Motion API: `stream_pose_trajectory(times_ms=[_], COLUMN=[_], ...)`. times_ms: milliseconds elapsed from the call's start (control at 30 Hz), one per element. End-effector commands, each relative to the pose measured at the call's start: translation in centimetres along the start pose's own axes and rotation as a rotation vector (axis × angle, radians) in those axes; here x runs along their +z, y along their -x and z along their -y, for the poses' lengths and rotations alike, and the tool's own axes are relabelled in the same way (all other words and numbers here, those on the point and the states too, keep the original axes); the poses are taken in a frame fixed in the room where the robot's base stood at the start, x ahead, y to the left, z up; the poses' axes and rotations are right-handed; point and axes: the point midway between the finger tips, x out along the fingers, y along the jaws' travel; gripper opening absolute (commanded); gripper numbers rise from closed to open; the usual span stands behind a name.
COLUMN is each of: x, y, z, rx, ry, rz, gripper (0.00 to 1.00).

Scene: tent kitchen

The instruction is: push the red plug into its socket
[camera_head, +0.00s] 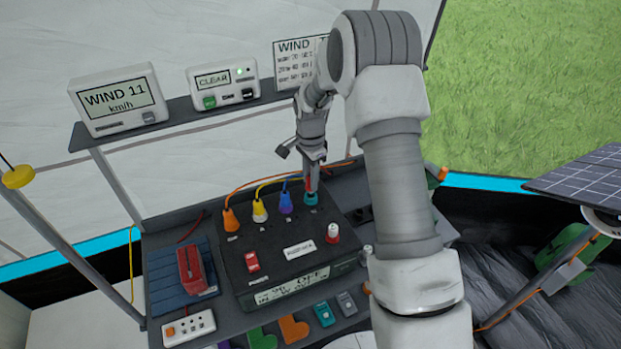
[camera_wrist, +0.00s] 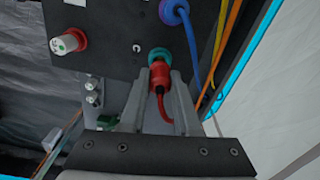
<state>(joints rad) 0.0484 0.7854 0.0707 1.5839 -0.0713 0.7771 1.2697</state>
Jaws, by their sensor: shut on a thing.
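The red plug (camera_wrist: 159,73) is between the fingers of my gripper (camera_wrist: 160,85), with its red cable hanging back toward the palm in the wrist view. My gripper (camera_head: 313,180) is shut on it above the right end of the dark box. The teal socket (camera_wrist: 160,54) is directly at the plug's front end; it also shows in the head view (camera_head: 310,198). The plug and the socket ring meet or overlap in the picture. How deep the plug sits is hidden. In the head view the fingers cover most of the plug.
Orange (camera_head: 230,221), yellow (camera_head: 259,210) and blue (camera_head: 285,202) plugs stand in the dark box (camera_head: 262,229) left of my gripper, their cables arching behind. A red-and-white knob (camera_head: 333,233) stands in front. A red-handled thing (camera_head: 191,267) sits at the left.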

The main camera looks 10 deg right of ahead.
Motion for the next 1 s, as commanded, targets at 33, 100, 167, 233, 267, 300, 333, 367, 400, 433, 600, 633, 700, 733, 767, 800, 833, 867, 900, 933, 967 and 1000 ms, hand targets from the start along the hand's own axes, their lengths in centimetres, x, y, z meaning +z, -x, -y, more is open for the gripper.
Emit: stream_pose_trajectory(times_ms=[33,100,167,233,267,300,333,367,400,433,600,633,700,733,767,800,833,867,900,933,967,1000], x=[0.0,0.0,0.0,0.0,0.0,0.0,0.0,0.0,0.0,0.0,0.0,0.0,0.0,0.0,0.0,0.0,0.0,0.0,0.0,0.0,0.0,0.0], y=[0.0,0.0,-0.1,-0.2,-0.3,-0.4,-0.5,-0.5,-0.6,-0.7,-1.0,-1.1,-1.2,-1.3,-1.3,-1.4,-1.5,-1.5,-1.6,-1.7,-1.7,-1.8], z=[0.0,0.0,0.0,0.0,0.0,0.0,0.0,0.0,0.0,0.0,0.0,0.0,0.0,0.0,0.0,0.0,0.0,0.0,0.0,0.0,0.0,0.0], rx=[0.000,0.000,0.000,0.000,0.000,0.000,0.000,0.000,0.000,0.000,0.000,0.000,0.000,0.000,0.000,0.000,0.000,0.000,0.000,0.000,0.000,0.000], ry=[0.000,0.000,0.000,0.000,0.000,0.000,0.000,0.000,0.000,0.000,0.000,0.000,0.000,0.000,0.000,0.000,0.000,0.000,0.000,0.000,0.000,0.000], rz=[0.000,0.000,0.000,0.000,0.000,0.000,0.000,0.000,0.000,0.000,0.000,0.000,0.000,0.000,0.000,0.000,0.000,0.000,0.000,0.000,0.000,0.000], gripper=[0.00,0.00,0.00,0.00,0.00,0.00,0.00,0.00,0.00,0.00,0.00,0.00,0.00,0.00,0.00,0.00,0.00,0.00,0.00,0.00,0.00,0.00])
